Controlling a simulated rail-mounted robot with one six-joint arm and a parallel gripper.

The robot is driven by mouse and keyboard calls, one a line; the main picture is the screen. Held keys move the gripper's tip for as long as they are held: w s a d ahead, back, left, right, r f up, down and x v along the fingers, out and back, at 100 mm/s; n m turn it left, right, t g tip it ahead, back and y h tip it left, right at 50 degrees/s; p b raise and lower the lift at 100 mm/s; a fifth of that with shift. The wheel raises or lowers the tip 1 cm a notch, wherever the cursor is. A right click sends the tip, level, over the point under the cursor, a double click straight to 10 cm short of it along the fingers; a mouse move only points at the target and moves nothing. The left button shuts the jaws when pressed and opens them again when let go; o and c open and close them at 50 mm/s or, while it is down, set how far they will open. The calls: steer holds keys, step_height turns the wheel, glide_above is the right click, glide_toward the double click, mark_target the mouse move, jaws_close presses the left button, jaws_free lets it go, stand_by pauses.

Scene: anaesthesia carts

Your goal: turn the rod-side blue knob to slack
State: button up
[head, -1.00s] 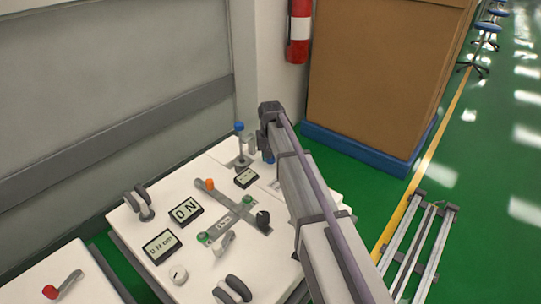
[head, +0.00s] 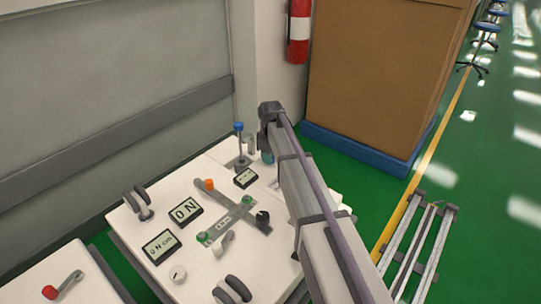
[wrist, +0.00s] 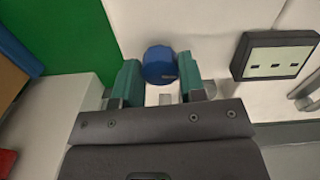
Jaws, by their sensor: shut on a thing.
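A blue knob (wrist: 159,65) is between the two green fingertips of my gripper (wrist: 159,82) in the wrist view, and the gripper is shut on it. Its top faces the camera and carries a small mark near one edge. In the head view, my gripper's teal finger (head: 267,157) shows beside the end of my arm, and the held knob is hidden there. Another blue knob (head: 239,127) tops an upright post on the white panel, left of the gripper. Which way the held knob is turned cannot be told.
A small display (head: 246,178) lies near the gripper and also shows in the wrist view (wrist: 275,55). The white panel (head: 150,212) bears an orange knob (head: 209,184), more displays and grey handles. A cardboard box (head: 385,75) stands behind on a blue base.

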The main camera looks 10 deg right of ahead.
steer(key=shift+s+n, duration=0.1)
steer(key=shift+n, duration=0.5)
steer(key=o, duration=0.9)
step_height(320, 180, up, 11)
steer(key=p, duration=1.1)
steer(key=shift+f, duration=0.15)
